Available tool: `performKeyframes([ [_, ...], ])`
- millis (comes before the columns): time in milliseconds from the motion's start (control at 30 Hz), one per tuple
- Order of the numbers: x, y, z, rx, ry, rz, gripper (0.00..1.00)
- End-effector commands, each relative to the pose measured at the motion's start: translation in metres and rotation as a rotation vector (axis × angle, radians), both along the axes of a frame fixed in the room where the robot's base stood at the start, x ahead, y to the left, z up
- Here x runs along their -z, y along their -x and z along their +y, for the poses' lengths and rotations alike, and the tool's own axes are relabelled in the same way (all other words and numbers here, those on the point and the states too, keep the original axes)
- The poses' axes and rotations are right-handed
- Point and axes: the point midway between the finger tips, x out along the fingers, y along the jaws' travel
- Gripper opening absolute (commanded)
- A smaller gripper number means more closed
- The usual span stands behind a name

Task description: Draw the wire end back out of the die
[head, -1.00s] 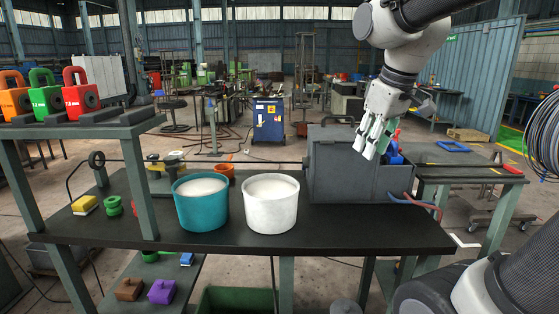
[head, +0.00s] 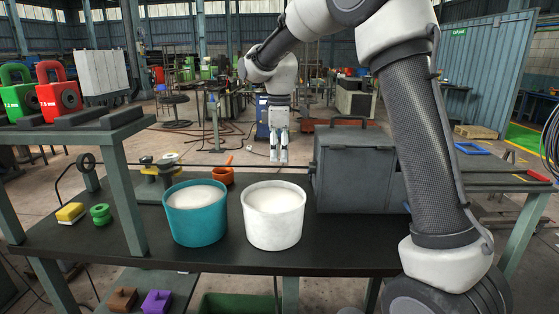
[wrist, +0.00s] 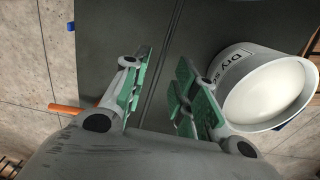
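A thin dark wire (head: 300,163) runs level behind the pots, from the left toward the grey box (head: 355,170). A small yellow-and-dark fixture (head: 165,172) stands along its line; I cannot tell whether the die is in it. The wire end is not clear to me. My gripper (head: 279,160) points down near the wire, between the fixture and the grey box. In the wrist view, my gripper (wrist: 158,95) is open, its green-padded fingers apart. The wire (wrist: 164,65) shows as a thin line in the gap between them. I cannot tell its depth relative to the fingertips.
A teal pot (head: 196,228) and a white pot (head: 273,230) stand on the dark bench (head: 320,250), in front of the wire. A shelf (head: 90,130) with coloured weights stands at left.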

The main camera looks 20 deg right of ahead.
Motion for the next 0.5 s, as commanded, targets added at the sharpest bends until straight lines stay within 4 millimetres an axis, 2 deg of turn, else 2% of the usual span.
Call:
performKeyframes([
  [100,0.017,0.000,0.000,0.001,0.001,0.003,0.28],
  [200,0.024,0.000,0.000,0.001,0.000,0.000,0.28],
  [500,0.027,0.000,0.000,0.002,0.000,-0.001,0.28],
])
